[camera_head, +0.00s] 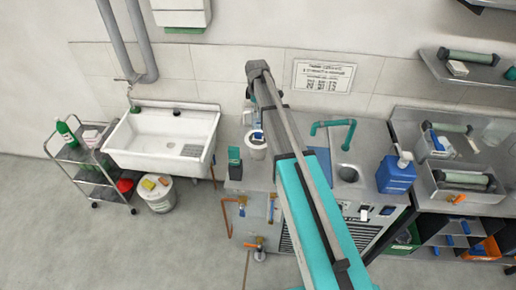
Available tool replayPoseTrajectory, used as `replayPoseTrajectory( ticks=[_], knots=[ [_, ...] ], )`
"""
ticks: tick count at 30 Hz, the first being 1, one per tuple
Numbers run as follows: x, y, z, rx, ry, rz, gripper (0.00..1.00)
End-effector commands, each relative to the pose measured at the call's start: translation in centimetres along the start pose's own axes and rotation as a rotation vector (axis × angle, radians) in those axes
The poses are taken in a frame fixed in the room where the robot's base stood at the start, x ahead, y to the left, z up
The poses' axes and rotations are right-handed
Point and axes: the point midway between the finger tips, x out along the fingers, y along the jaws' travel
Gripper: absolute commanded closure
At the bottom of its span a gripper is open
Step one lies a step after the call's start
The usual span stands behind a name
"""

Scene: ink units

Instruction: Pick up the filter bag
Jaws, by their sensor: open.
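My arm reaches up from the bottom of the view across the grey counter to a dark joint near the wall. A small dark part just below that joint looks like my gripper (249,94). It is small and partly behind the arm; it appears open and holds nothing that I can make out. I cannot single out the filter bag with certainty. A white round container (257,151) with a blue piece at its top stands on the counter below the gripper, close to the arm's left side. A dark teal box (235,163) stands left of it.
A white sink (160,133) and a trolley (91,166) stand at the left, with a bucket (158,199) on the floor. A teal tap (335,126) and a blue canister (396,174) are right of the arm. Shelves with rolls and trays fill the right.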

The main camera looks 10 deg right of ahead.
Motion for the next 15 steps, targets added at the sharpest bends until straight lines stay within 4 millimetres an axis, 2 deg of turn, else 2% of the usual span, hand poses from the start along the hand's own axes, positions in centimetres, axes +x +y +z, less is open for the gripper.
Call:
replayPoseTrajectory(
  ticks=[8, 15],
  knots=[
    [0.3, 0.0, 0.0, 0.001, 0.0, 0.0, 0.4],
    [1.9, 0.0, 0.1, 0.002, 0.0, 0.0, 0.4]
  ],
)
